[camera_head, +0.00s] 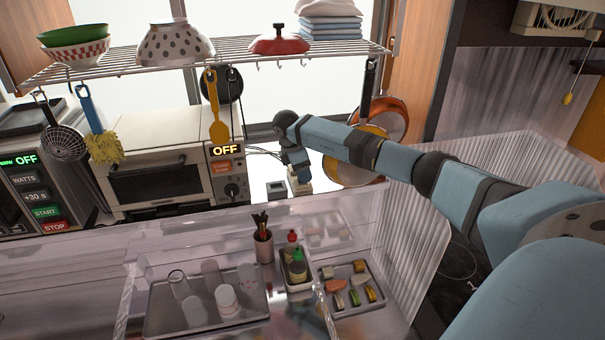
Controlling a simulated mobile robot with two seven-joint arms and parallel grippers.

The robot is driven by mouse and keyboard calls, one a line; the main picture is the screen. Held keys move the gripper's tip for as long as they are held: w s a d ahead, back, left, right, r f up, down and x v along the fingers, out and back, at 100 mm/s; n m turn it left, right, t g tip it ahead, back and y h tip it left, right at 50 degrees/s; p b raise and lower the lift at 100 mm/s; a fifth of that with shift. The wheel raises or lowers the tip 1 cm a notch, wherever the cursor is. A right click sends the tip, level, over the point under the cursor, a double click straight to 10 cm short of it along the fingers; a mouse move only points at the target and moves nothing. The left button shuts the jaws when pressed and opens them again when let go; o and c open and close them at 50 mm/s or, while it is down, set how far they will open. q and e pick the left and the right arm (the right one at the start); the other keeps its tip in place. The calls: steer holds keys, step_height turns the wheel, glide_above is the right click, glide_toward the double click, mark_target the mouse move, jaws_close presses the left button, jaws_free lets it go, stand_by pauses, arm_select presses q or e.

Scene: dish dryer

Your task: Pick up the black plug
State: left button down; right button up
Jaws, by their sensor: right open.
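My right arm reaches in from the right, and its gripper (300,186) points down at the back counter, just right of the toaster oven. The gripper is small in view, and its fingers look open. I cannot make out the black plug clearly; the gripper and wrist may hide it. Thin dark cables (262,151) run from the oven's right side toward my wrist. A small dark square fitting (276,189) sits on the counter just left of the gripper. My left gripper is not in view.
The toaster oven (158,178) with an "OFF" label stands left of the gripper, and a microwave (28,190) at far left. Pans (383,118) hang close behind my arm. A wire shelf (115,64) spans above. A clear-walled counter with trays (165,325) lies in front.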

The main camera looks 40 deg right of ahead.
steer(key=shift+f, duration=0.2)
steer(key=shift+r, duration=0.1)
jaws_close()
